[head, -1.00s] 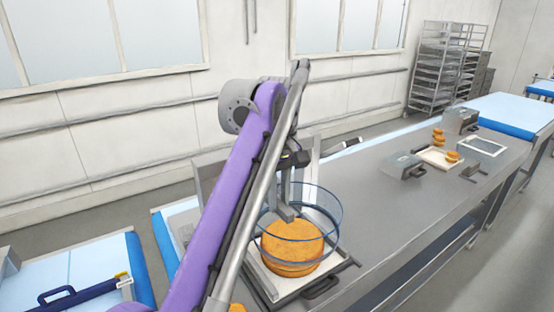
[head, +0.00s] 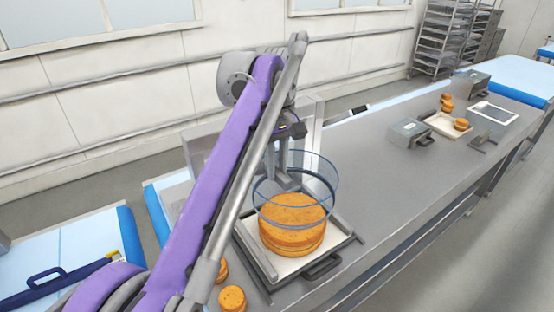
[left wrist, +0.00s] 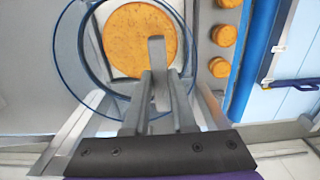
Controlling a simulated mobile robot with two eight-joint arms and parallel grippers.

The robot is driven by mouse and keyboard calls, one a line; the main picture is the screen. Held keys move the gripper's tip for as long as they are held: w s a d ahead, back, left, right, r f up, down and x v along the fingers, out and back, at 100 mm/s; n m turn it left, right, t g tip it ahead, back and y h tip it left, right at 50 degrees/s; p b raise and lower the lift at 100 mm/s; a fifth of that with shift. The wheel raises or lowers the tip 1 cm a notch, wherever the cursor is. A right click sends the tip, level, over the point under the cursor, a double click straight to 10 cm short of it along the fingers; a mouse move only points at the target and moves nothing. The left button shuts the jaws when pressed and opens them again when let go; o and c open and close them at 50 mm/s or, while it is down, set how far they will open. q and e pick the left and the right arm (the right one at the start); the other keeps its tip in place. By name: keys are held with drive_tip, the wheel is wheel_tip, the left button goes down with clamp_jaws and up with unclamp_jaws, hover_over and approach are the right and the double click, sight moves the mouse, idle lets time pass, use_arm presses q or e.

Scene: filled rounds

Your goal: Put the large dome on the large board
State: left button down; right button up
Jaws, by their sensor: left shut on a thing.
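The large dome (head: 337,190) is a clear round cover with thin blue-grey rims. My left gripper (head: 287,180) is shut on it from above. The large board (head: 283,267) is a white board in a grey frame on the metal table, with a round orange cake (head: 292,232) on it. In the head view the dome overlaps the upper part of the cake; its exact height above the board is hard to tell. In the left wrist view the gripper (left wrist: 158,95) points at the cake (left wrist: 140,40), and the dome's rim (left wrist: 57,60) rings it. My right gripper is not in view.
Small orange cakes (head: 232,298) stand in a row left of the large board. Further right are a smaller white board (head: 440,124) with small cakes, a grey box (head: 408,134) and a flat panel (head: 495,113). The metal table between is clear.

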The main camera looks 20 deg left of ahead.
use_arm(q)
drive_tip(key=shift+s+f, duration=0.1)
drive_tip(key=shift+f, duration=0.75)
drive_tip(key=shift+s+f+b, duration=0.25)
drive_tip(key=shift+f+b, duration=0.4)
drive_tip(key=shift+f, duration=0.05)
drive_tip(key=shift+w+f+b, duration=0.15)
drive_tip(key=shift+f+b, duration=0.9)
drive_tip(key=shift+f, duration=0.75)
drive_tip(key=shift+f+b, duration=1.1)
drive_tip(key=shift+f, duration=1.7)
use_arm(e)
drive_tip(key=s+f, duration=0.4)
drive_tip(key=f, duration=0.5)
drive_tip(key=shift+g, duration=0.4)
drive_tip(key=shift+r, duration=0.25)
use_arm(q)
drive_tip(key=shift+f, duration=0.25)
drive_tip(key=shift+c, duration=0.9)
unclamp_jaws()
